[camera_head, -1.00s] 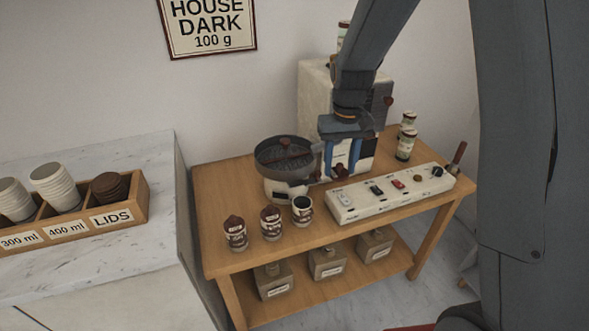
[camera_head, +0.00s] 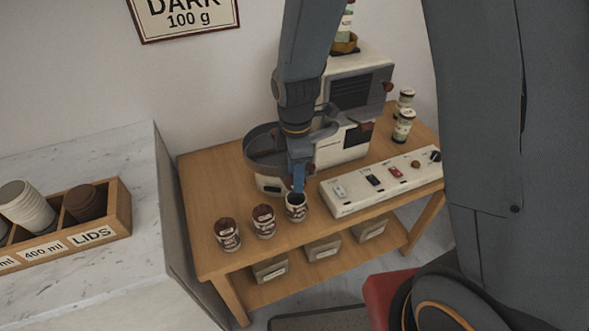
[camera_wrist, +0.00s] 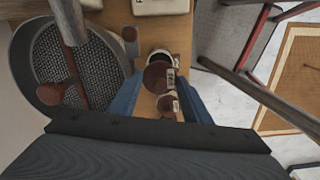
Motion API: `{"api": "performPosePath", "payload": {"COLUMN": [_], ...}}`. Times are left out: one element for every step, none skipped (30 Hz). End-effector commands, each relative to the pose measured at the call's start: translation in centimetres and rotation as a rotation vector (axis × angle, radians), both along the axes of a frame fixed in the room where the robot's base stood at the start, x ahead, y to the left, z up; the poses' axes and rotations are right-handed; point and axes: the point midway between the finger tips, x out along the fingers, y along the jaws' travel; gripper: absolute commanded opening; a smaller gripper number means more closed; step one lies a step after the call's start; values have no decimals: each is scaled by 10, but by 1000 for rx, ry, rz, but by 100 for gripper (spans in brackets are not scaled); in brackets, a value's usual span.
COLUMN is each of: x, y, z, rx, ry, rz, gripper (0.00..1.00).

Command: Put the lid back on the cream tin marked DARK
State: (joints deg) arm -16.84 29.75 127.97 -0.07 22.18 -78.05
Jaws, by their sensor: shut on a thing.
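The open cream tin (camera_head: 296,211) stands at the right end of a row of three on the wooden cart, its dark mouth upward. Its marking is too small to read. My gripper (camera_head: 298,188) is just above this tin, fingers down. In the wrist view, my blue fingers (camera_wrist: 160,80) are shut on a brown lid (camera_wrist: 156,76), which partly overlaps the open tin (camera_wrist: 160,56) from this angle. The lid is mostly hidden in the head view. I cannot tell whether it touches the rim.
Two tins with brown lids, the middle one (camera_head: 263,221) and the left one (camera_head: 227,236), stand beside it. A white switch panel (camera_head: 350,194) is close on the right. A round mesh tray (camera_wrist: 52,75) is at left in the wrist view. Jars (camera_head: 403,126) stand farther back.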

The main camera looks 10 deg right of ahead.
Motion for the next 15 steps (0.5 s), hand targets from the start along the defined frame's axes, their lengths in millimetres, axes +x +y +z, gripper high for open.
{"api": "performPosePath", "payload": {"x": [0, 1, 1, 1, 1, 1, 1, 1, 1, 1, 1, 1, 1, 0, 0], "y": [-1, -1, -1, -2, -2, -1, -1, -1, -1, -1, -1, -1, -1, -1, 0], "z": [-4, -5, -8, -10, -12, -15, -18, -20, -24, -27, -30, -33, -36, -39, -42], "rx": [0, 0, 0, 0, 0, 0, 0, 0, 0, 0, 0, 0, 0, 0, 0], "ry": [0, 0, 0, 0, 0, 0, 0, 0, 1, 1, 1, 1, 1, 1, 1], "rz": [-3, -3, -4, -5, -5, -5, -5, -5, -5, -4, -4, -4, -4, -4, -4], "gripper": [22, 22, 22, 22, 22, 22, 22, 22, 22, 22, 22, 22, 22, 22, 22]}}
